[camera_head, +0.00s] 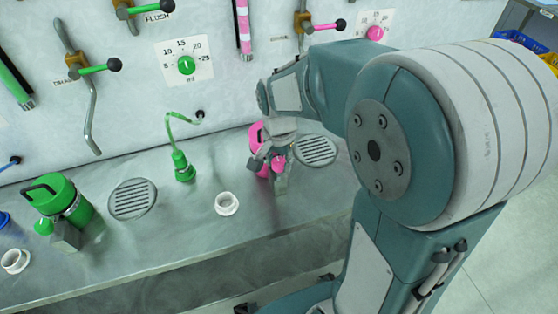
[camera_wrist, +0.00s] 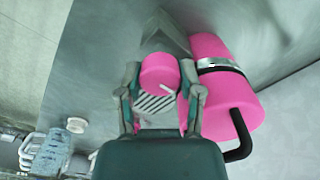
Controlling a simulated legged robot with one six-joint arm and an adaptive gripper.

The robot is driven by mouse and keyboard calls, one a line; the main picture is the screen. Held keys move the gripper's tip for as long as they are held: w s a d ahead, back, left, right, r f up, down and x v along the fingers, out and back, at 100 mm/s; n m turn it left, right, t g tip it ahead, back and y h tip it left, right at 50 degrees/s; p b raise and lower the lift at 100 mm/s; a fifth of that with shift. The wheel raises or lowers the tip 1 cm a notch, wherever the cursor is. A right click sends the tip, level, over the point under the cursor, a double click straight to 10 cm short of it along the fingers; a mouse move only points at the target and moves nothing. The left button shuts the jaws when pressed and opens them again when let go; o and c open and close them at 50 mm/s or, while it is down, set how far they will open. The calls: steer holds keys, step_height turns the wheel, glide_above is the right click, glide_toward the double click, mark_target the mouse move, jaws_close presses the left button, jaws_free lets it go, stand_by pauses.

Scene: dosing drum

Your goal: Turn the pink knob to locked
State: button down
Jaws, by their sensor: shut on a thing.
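The pink knob (camera_wrist: 160,72) is a short round cap with a white pointer mark on its face; in the wrist view the mark slants toward the lower right. In the head view the knob (camera_head: 279,161) shows small beside the pink canister (camera_head: 256,137). In the wrist view the canister (camera_wrist: 210,47) has a silver band and a black handle. My gripper (camera_wrist: 160,80) is shut on the knob, one finger on each side of it. In the head view my gripper (camera_head: 276,152) partly hides the canister. I cannot read any locked marking.
A round drain grate (camera_head: 316,150) lies right of the canister on the metal bench. A white cup-like ring (camera_head: 227,203) stands to its left. A green canister (camera_head: 62,200) stands far left. The wall has a green dial (camera_head: 187,65) and a pink dial (camera_head: 375,33).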

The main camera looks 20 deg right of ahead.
mark_target(277, 161)
steer(key=shift+s+f, duration=0.1)
steer(key=shift+c, duration=1.3)
jaws_free()
steer(key=shift+a, duration=0.1)
steer(key=shift+r, duration=0.55)
step_height(277, 161, up, 11)
steer(key=shift+a, duration=0.1)
